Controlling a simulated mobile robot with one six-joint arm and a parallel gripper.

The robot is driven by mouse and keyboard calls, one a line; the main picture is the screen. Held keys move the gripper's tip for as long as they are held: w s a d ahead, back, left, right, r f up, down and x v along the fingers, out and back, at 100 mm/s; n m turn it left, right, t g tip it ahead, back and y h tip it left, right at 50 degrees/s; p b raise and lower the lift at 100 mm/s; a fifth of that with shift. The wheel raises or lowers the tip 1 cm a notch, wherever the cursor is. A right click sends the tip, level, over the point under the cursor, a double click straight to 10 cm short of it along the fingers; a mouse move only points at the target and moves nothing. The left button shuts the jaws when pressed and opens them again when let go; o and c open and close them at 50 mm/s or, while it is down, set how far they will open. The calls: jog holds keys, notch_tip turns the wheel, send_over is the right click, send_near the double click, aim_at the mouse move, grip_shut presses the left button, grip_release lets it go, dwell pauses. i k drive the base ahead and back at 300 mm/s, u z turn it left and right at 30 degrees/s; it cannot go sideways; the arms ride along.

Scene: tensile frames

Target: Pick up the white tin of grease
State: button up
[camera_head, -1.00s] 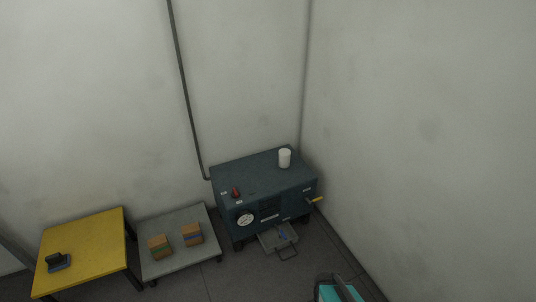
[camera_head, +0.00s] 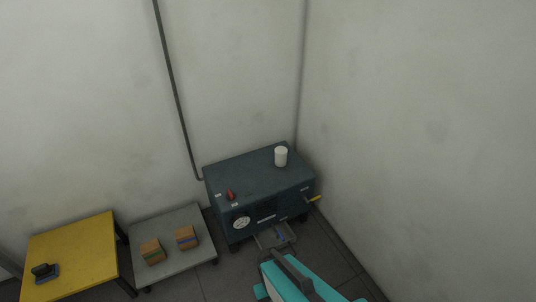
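The white tin (camera_head: 281,156) stands upright on top of a dark blue machine cabinet (camera_head: 252,178), toward its back right corner. Part of my teal and dark arm shows at the bottom of the view, in front of the cabinet and below it in the picture.
A red knob (camera_head: 230,195) sits on the cabinet's front left top. A yellow handle (camera_head: 314,198) sticks out at its right side. A low grey cart (camera_head: 172,265) with two boxes and a yellow table (camera_head: 75,250) stand left. Walls meet behind the cabinet.

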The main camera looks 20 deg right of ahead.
aim_at(280, 152)
jog(key=u, duration=0.75)
jog(key=i, duration=1)
jog(key=u, duration=0.5)
